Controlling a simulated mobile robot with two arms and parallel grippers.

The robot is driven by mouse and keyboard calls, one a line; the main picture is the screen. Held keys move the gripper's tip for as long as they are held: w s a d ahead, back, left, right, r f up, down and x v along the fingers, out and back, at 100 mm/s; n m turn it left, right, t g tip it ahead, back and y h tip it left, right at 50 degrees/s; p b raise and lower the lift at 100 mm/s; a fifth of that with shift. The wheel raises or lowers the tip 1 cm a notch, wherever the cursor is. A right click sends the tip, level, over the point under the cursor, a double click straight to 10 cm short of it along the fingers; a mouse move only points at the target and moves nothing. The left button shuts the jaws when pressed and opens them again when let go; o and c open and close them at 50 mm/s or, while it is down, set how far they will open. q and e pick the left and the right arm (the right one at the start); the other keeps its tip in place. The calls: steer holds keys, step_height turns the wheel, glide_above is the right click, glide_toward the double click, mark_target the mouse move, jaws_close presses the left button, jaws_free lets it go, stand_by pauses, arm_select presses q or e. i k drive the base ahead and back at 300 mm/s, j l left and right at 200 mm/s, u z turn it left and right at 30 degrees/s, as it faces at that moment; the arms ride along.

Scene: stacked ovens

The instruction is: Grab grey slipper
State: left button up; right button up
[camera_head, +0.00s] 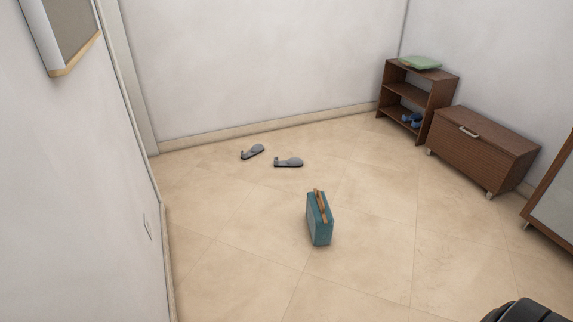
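Two grey slippers lie apart on the tiled floor near the back wall. The left grey slipper (252,152) is tilted at an angle, and the right grey slipper (289,162) lies nearly sideways, a little closer to me. Neither of my grippers can be seen. A dark rounded part at the bottom right corner may belong to my own body.
A teal case (319,222) with a brown handle stands on the floor in front of the slippers. A brown shelf (407,92) holds blue shoes (411,119) and a green item (420,62). A brown cabinet (482,146) stands at right. Floor left of the case is clear.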

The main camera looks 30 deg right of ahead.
mark_target(295, 162)
steer(key=i+l+z, duration=0.85)
steer(key=z, duration=0.15)
steer(key=i+l+z, duration=0.25)
steer(key=z, duration=0.15)
steer(key=i+l+z, duration=0.1)
steer(key=i+z, duration=0.55)
steer(key=z, duration=0.15)
steer(key=i+z, duration=0.4)
steer(key=i+u, duration=0.1)
steer(key=i, duration=0.4)
steer(key=i+l, duration=0.15)
steer(key=i, duration=0.3)
steer(key=i+l+u, duration=0.15)
steer(key=i, duration=0.35)
steer(key=i+j+u, duration=0.25)
steer(key=u, duration=0.2)
steer(key=i+u, duration=0.9)
steer(key=i+l+u, duration=0.1)
steer(key=i+u, duration=0.2)
steer(key=u, duration=0.15)
steer(key=i+l+u, duration=0.25)
steer(key=u, duration=0.25)
steer(key=i+l, duration=0.05)
